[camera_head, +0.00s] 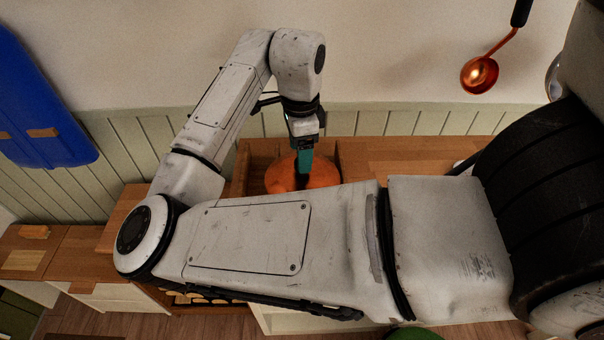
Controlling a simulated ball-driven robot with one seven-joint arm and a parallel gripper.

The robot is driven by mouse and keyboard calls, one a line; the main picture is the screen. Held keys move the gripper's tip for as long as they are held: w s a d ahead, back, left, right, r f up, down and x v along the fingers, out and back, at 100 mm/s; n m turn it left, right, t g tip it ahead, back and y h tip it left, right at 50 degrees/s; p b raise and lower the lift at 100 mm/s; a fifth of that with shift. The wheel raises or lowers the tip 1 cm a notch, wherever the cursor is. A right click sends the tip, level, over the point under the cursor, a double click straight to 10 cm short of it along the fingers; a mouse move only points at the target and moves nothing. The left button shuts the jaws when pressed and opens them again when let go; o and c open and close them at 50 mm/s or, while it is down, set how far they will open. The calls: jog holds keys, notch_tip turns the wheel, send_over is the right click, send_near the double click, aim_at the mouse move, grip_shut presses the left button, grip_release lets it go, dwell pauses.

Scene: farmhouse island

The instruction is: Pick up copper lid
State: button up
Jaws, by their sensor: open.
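My gripper (303,166) points down at the middle of the view, its teal fingers over a rounded orange thing (325,177). This orange thing lies in an open wooden box (240,178) on the counter, and my forearm hides its lower part. I cannot tell whether it is the copper lid, and no other lid shows. My gripper is open, but its fingers show edge-on as one dark teal shape. Whether they touch the orange thing cannot be told from this view.
A wooden counter (425,152) runs along the panelled wall, with free room right of the box. A copper ladle (480,75) hangs at the upper right. A blue board-like thing (40,100) is on the wall at left. My arm covers much of the front.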

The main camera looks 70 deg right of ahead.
aim_at(282, 176)
jog(key=shift+a+f+p, duration=0.1)
jog(key=shift+f+p, duration=0.25)
jog(key=shift+f, duration=1.65)
jog(key=shift+s, duration=0.1)
jog(key=shift+c, duration=0.3)
grip_shut()
